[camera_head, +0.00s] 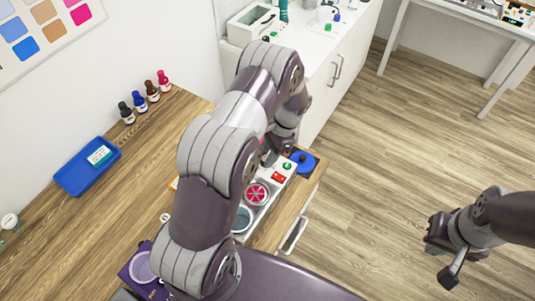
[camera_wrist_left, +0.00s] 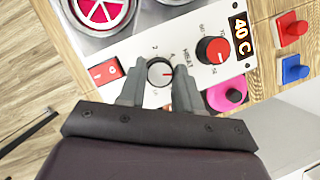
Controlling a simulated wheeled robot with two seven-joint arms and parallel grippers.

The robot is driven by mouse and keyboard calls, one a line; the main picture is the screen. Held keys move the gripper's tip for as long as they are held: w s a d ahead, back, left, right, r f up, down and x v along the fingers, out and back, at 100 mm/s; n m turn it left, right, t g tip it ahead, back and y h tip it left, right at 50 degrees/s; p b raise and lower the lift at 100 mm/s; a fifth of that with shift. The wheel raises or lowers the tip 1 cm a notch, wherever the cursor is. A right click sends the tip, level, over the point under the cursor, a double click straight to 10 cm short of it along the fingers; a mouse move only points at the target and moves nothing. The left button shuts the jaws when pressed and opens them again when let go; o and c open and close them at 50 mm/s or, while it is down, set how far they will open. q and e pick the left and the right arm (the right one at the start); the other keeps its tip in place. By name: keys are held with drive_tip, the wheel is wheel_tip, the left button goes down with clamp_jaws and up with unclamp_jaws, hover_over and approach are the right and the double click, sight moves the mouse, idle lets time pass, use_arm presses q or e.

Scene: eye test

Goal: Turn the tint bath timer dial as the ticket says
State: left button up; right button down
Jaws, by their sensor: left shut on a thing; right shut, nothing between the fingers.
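The tint bath (camera_head: 246,234) stands on the wooden counter in the head view, partly hidden by my left arm. In the left wrist view its panel shows a small dial (camera_wrist_left: 160,71) with a pale face, a red mark pointing right and numbers around it. My left gripper (camera_wrist_left: 160,84) is shut on this dial, one finger on each side; it also shows in the head view (camera_head: 273,150). A second, red-faced dial (camera_wrist_left: 213,50) sits beside a 40 C display (camera_wrist_left: 240,35). My right gripper (camera_head: 445,262) is shut and empty above the floor.
A blue tray (camera_head: 72,182) with a white label (camera_head: 98,155) lies on the counter, its print too small to read. Several small bottles (camera_head: 145,100) stand by the wall. A red switch (camera_wrist_left: 106,71) is left of the gripped dial. The floor at right is clear.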

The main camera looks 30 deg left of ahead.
use_arm(q)
drive_tip(key=shift+m, duration=0.4)
drive_tip(key=o, duration=1)
drive_tip(key=shift+o, duration=0.2)
drive_tip(key=shift+w+r, duration=0.1)
